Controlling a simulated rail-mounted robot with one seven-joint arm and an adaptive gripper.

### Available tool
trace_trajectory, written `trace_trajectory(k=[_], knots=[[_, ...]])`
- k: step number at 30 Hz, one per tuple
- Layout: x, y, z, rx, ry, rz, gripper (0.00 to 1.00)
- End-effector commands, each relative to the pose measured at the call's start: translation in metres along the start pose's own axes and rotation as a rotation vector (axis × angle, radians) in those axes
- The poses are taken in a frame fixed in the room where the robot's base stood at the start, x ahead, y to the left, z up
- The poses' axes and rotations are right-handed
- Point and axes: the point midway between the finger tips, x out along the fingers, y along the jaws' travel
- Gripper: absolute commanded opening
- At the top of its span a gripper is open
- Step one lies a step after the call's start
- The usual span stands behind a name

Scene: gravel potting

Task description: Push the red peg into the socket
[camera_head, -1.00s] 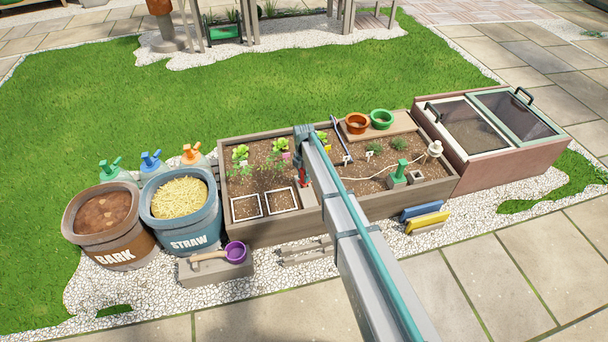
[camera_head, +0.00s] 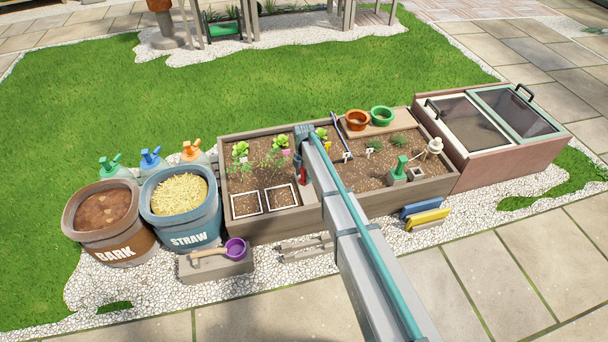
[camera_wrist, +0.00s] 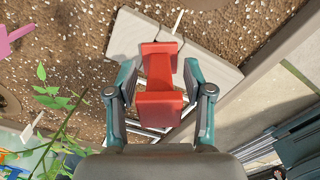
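The red peg (camera_wrist: 160,104) shows in the wrist view as a red body with wide upper and lower parts and a narrower middle. In the head view the red peg (camera_head: 303,176) is a small red piece below my gripper, over the planter's front middle. A pale grey slab (camera_wrist: 210,72) lies behind and under the peg. The peg's lower end is hidden, and I cannot tell whether it touches the slab. I cannot make out a socket under it.
The wooden planter (camera_head: 330,219) holds soil, seedlings and two white frames (camera_head: 263,213) left of my gripper. Leafy stems (camera_wrist: 58,103) are close on the left in the wrist view. Bark and straw tubs stand left of the planter.

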Motion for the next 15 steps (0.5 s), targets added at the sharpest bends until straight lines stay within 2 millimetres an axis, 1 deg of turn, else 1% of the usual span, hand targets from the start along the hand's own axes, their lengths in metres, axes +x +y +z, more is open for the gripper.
trace_trajectory(k=[8,11,14,15], knots=[[-0.003,0.0,0.0,0.0,0.0,0.0,0.52],[-0.011,0.0,0.0,0.0,0.0,0.0,0.52],[-0.025,0.0,0.0,0.0,-0.001,0.001,0.52],[-0.032,0.0,0.0,0.0,-0.001,0.002,0.52]])
